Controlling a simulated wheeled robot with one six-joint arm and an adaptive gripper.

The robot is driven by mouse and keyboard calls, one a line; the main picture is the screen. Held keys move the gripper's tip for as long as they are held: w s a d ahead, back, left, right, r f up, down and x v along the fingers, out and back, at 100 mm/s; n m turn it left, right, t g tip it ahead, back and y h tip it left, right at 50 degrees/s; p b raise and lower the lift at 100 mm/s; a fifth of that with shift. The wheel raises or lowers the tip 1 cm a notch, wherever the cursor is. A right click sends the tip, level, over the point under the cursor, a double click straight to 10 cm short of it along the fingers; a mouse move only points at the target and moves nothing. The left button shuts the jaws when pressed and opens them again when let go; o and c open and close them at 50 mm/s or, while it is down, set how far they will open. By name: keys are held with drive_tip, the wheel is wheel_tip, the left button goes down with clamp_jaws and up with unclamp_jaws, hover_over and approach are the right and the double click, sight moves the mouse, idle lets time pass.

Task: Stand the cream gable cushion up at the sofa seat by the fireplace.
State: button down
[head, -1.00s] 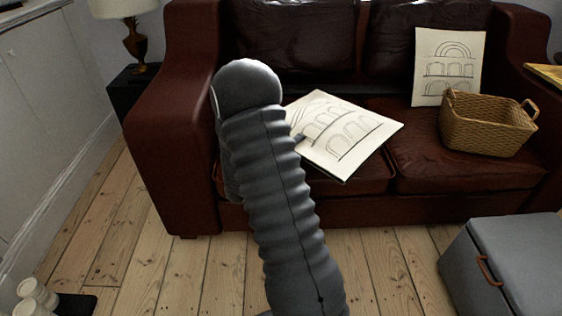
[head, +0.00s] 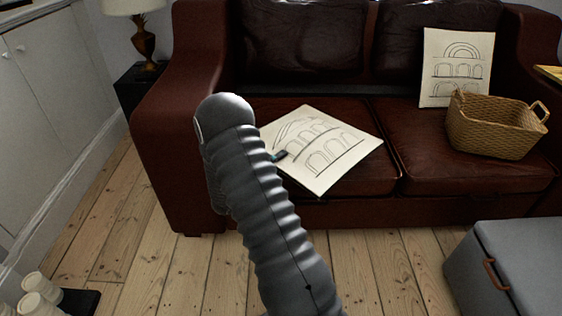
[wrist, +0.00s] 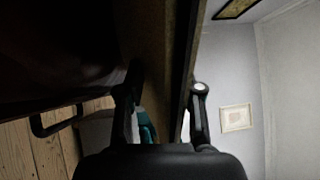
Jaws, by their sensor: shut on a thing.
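The cream cushion with the line-drawn gable and arches (head: 325,150) is at the left sofa seat in the head view. It is tilted, its face turned up toward the camera, and I cannot tell whether its lower edge touches the seat. My gripper (head: 279,156) is shut on its left edge; my arm hides most of the gripper. In the wrist view, my gripper's fingers (wrist: 163,105) sit either side of the shadowed cushion (wrist: 155,55). The dark red leather sofa (head: 175,130) has an upright back behind the cushion.
Another cream cushion, with a round-topped arch drawing (head: 455,55), stands against the right backrest. A wicker basket (head: 490,128) sits before it on the right seat. A grey box (head: 520,260) is on the floor at right. A lamp (head: 143,35) stands left. White cups (head: 42,287) are front left.

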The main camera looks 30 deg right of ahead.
drive_tip(key=c, duration=1)
unclamp_jaws()
drive_tip(key=v, duration=1.2)
drive_tip(key=s+r+m+g+y, duration=0.6)
drive_tip(key=s+r+m+y, duration=0.3)
drive_tip(key=s+r+m, duration=0.8)
drive_tip(key=s+a+r+m+t+y, duration=0.1)
drive_tip(key=s+a+m+t+y, duration=0.2)
drive_tip(key=m, duration=0.4)
drive_tip(key=s+a+r+m+t+y, duration=0.2)
drive_tip(key=s+a+m+y, duration=0.2)
drive_tip(key=m, duration=0.3)
drive_tip(key=s+a+r+m+t+y, duration=0.2)
drive_tip(key=s+a+m+t+y, duration=0.1)
drive_tip(key=a+m, duration=0.2)
drive_tip(key=shift+s+a+r+m+t+y, duration=0.2)
drive_tip(key=shift+a+m+t+y, duration=0.1)
drive_tip(key=shift+m, duration=0.6)
drive_tip(key=shift+c, duration=0.4)
